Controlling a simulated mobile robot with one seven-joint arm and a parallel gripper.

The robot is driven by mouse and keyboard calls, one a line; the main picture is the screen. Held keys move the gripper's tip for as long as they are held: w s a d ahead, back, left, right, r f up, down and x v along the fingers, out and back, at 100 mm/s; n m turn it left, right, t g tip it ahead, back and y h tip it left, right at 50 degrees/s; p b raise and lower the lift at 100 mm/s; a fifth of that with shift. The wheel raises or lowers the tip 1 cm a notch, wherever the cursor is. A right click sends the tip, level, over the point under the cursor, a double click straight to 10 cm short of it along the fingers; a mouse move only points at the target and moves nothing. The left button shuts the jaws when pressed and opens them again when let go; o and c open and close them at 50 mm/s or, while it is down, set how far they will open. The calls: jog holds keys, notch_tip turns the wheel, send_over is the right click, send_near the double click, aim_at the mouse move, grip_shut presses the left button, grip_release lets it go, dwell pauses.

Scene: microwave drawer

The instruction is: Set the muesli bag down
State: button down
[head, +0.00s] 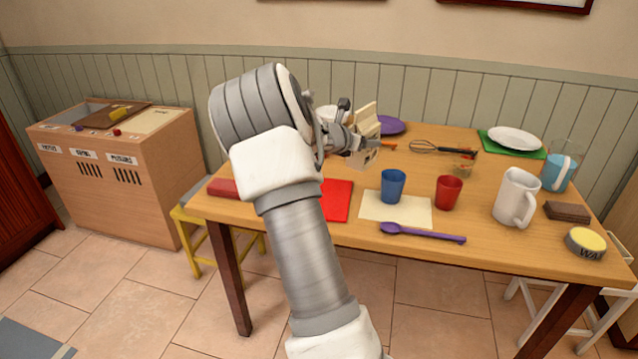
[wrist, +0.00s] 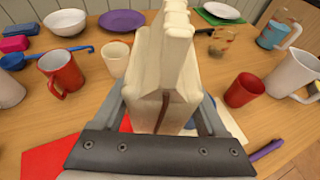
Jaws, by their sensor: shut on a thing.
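The muesli bag (wrist: 165,75) is a cream, block-shaped bag with a folded top and a dark brown line down its near side. My gripper (wrist: 162,110) is shut on it, with one finger on each side. In the head view the bag (head: 365,119) shows partly behind my gripper (head: 348,140), over the back middle of the wooden table (head: 290,215). It looks roughly upright. I cannot tell whether its bottom touches the table, since my gripper and arm hide that part.
A blue cup (head: 393,186) and a red cup (head: 449,193) stand on or beside a cream sheet (head: 376,210). A red mug (wrist: 60,72) and cream cup (wrist: 116,59) stand left of the bag. A purple plate (wrist: 122,20) lies behind. A white pitcher (head: 515,197) stands right.

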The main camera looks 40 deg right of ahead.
jog(key=shift+w+a+f+b, duration=0.5)
jog(key=shift+w+a+f, duration=0.65)
jog(key=shift+f, duration=0.45)
jog(key=shift+w+a+f+b, duration=0.45)
jog(key=shift+w+a+f, duration=0.65)
jog(key=shift+f, duration=0.5)
jog(key=shift+w+a+f+b, duration=0.5)
jog(key=shift+w+a+f, duration=0.6)
jog(key=shift+f, duration=0.5)
jog(key=shift+f, duration=0.2)
grip_release()
jog(key=shift+r, duration=0.1)
